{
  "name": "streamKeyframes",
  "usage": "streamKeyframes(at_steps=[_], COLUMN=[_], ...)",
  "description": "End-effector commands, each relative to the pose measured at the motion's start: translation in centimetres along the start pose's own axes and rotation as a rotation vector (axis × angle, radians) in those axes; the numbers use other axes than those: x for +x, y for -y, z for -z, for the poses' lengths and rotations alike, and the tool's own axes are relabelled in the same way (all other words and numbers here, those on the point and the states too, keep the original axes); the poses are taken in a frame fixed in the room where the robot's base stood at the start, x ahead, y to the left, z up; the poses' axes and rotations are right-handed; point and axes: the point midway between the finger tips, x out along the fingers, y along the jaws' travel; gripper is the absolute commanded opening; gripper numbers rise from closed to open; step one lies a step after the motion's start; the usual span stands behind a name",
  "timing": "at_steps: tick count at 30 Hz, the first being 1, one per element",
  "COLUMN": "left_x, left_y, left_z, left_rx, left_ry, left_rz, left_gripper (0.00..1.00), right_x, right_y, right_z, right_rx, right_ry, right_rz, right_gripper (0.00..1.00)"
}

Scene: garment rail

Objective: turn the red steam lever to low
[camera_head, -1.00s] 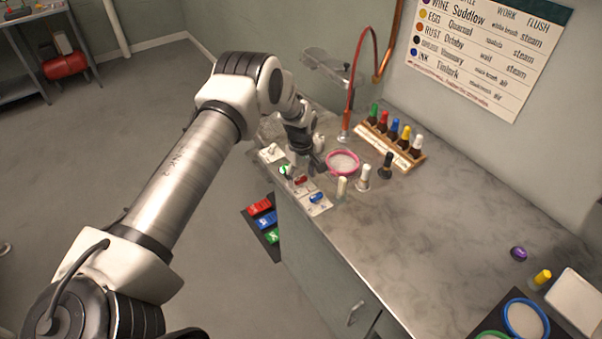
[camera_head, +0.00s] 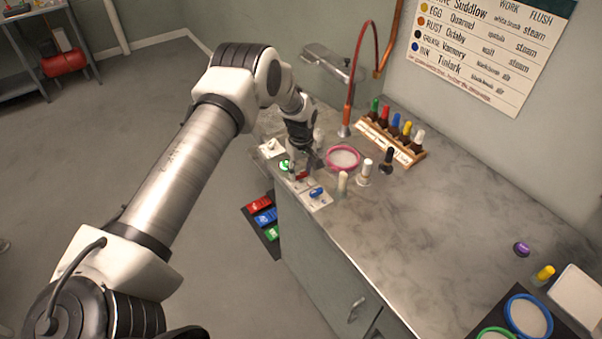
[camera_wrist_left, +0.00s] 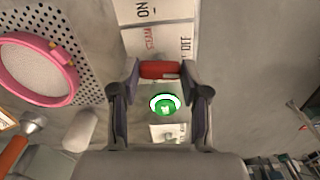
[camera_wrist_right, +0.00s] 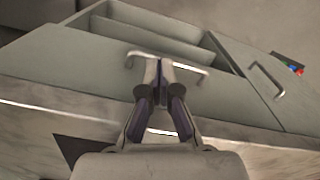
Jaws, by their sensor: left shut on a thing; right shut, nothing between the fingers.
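The red steam lever (camera_wrist_left: 160,69) is on a pale labelled plate at the left end of the counter. In the left wrist view it lies crosswise between the two fingertips of my left gripper (camera_wrist_left: 160,72), which is shut on it. In the head view the red lever (camera_head: 302,175) is partly hidden by my left gripper (camera_head: 297,168). The plate's lettering is partly covered, so the lever's setting cannot be read. My right gripper (camera_wrist_right: 161,68) shows only in its wrist view, shut and empty in front of a drawer handle.
A pink-rimmed round screen (camera_head: 343,158) and upright bottles stand nearby. An open drawer (camera_wrist_right: 150,30) shows in the right wrist view. The counter's middle is clear.

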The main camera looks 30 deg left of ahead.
Motion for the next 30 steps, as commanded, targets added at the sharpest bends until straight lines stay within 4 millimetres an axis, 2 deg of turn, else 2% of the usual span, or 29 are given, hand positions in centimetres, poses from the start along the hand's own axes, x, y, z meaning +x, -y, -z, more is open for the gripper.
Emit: streamKeyframes(at_steps=[3,15,24,30], left_x=[0.4,0.3,0.1,0.0], left_y=[0.0,0.0,0.0,0.0], left_z=[0.0,0.0,0.0,0.0], left_rx=[0.082,0.416,0.588,0.636], left_ry=[0.000,-0.001,-0.001,-0.001], left_rz=[0.000,-0.001,0.000,0.000], left_gripper=[0.11,0.11,0.11,0.11], right_x=[1.2,3.8,4.7,4.9], right_y=[0.0,0.0,0.0,0.0], right_z=[0.0,0.0,0.0,0.0], right_rx=[0.000,0.000,0.000,0.000], right_ry=[0.000,0.000,0.000,0.000], right_rz=[0.000,0.000,0.000,0.000], right_gripper=[0.00,0.00,0.00,0.00])
